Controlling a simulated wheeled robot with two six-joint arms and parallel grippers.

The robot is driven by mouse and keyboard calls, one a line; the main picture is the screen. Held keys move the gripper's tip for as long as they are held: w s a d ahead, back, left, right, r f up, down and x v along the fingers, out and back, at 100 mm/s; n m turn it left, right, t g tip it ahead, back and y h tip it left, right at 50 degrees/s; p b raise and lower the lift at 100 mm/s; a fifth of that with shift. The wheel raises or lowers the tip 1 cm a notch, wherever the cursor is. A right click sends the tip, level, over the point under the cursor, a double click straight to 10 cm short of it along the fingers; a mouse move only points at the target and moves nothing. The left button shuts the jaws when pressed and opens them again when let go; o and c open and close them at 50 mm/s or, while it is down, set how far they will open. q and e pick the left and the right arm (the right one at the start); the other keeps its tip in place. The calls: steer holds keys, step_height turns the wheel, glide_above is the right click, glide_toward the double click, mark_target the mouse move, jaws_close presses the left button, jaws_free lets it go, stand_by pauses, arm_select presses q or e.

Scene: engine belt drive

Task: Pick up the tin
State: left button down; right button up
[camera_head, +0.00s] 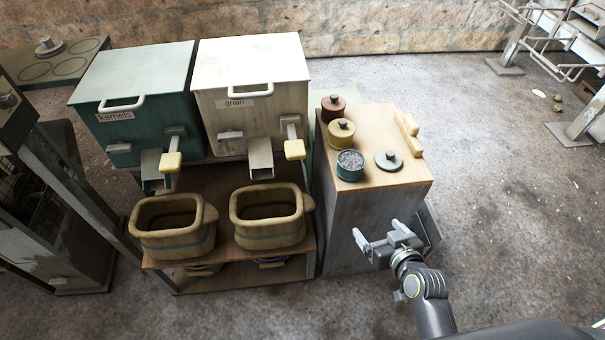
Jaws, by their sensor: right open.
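Three small round tins stand on the wooden top of the cabinet. The red tin (332,108) and the yellow tin (341,132) have their lids on, each with a dark knob. The teal tin (350,166) is open and full of small grey bits. A green lid (388,160) with a dark knob lies to its right. My right gripper (377,238) is open and empty, in front of the cabinet and lower in the picture than the tins, apart from them. My left gripper is not in view.
The wooden cabinet (405,182) has a pale handle-like piece at its right edge. To its left are a teal "kernels" bin (135,85) and a cream "grain" bin (255,70), above two brown tubs (172,240) (268,233). Floor to the right is largely clear.

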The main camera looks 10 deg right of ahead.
mark_target(354, 175)
step_height(354, 175, up, 10)
steer(key=a+n+t+y+b, duration=0.1)
steer(key=a+t+y+b, duration=0.1)
steer(key=t+b, duration=0.1)
steer(key=x, duration=1.1)
steer(key=shift+w, duration=0.4)
steer(key=x, duration=0.5)
steer(key=shift+f+b, duration=0.15)
steer(key=shift+b, duration=0.25)
steer(key=shift+w, duration=0.4)
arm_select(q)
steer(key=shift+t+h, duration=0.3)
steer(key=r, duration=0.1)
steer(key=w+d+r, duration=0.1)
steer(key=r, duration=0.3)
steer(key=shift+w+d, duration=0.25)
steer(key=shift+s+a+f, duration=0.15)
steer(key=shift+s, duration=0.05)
arm_select(e)
steer(key=c, duration=1.3)
